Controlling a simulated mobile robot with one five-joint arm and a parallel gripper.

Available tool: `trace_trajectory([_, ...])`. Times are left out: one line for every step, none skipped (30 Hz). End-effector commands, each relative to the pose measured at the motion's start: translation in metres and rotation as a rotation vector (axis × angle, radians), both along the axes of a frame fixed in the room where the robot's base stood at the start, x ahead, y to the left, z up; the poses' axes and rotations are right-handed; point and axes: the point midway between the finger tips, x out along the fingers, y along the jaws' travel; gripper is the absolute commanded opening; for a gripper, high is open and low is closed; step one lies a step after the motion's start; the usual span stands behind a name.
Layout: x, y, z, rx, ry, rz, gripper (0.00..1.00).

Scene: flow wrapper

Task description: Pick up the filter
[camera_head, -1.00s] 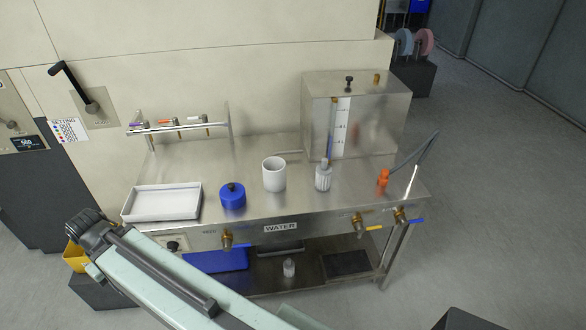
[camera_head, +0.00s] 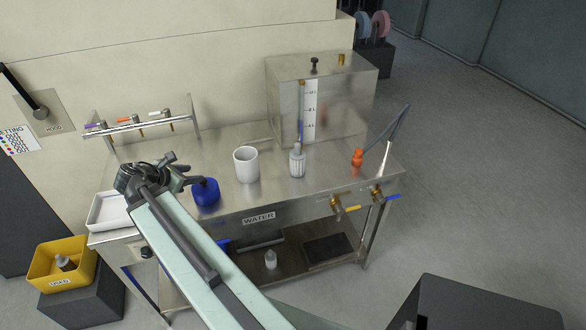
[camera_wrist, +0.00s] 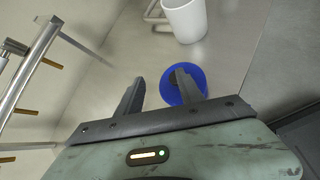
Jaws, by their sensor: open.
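The likely filter is a white ribbed cylinder with a grey top (camera_head: 297,162), standing upright on the steel bench in front of the metal tank. Similar pieces are a small pale one on the lower shelf (camera_head: 270,260) and a grey-topped one in the yellow bin (camera_head: 65,262); I cannot tell for sure which is meant. In the wrist view the fingers (camera_wrist: 160,78) are apart, the right one overlapping the blue pot (camera_wrist: 190,90). No filter shows there.
A white cup (camera_head: 246,165) stands between the blue pot and the ribbed cylinder. A white tray (camera_head: 108,212) lies at the bench's left end. The metal tank (camera_head: 345,100) and a rail with taps (camera_head: 140,126) stand behind. An orange fitting (camera_head: 357,158) is at the right.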

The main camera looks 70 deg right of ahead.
Motion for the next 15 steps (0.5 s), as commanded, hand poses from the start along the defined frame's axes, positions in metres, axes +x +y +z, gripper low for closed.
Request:
trace_trajectory([-0.029,-0.047,0.004,-0.076,0.102,0.002,0.44])
trace_trajectory([-0.047,-0.07,0.008,-0.108,0.144,-0.015,0.44])
trace_trajectory([-0.073,-0.101,0.014,-0.148,0.201,-0.039,0.44])
trace_trajectory([-0.094,-0.122,0.019,-0.178,0.249,-0.056,0.44])
trace_trajectory([-0.116,-0.141,0.022,-0.196,0.286,-0.081,0.44])
trace_trajectory([-0.143,-0.16,0.022,-0.201,0.31,-0.122,0.44])
trace_trajectory([-0.162,-0.172,0.02,-0.198,0.315,-0.156,0.44])
trace_trajectory([-0.18,-0.182,0.018,-0.195,0.319,-0.187,0.44])
trace_trajectory([-0.202,-0.193,0.016,-0.191,0.323,-0.224,0.44])
trace_trajectory([-0.215,-0.199,0.015,-0.189,0.327,-0.247,0.44])
trace_trajectory([-0.226,-0.205,0.015,-0.187,0.33,-0.265,0.44])
trace_trajectory([-0.238,-0.21,0.014,-0.185,0.332,-0.285,0.44])
trace_trajectory([-0.245,-0.212,0.014,-0.184,0.334,-0.296,0.44])
trace_trajectory([-0.25,-0.214,0.014,-0.184,0.335,-0.304,0.44])
trace_trajectory([-0.253,-0.216,0.014,-0.183,0.336,-0.31,0.44])
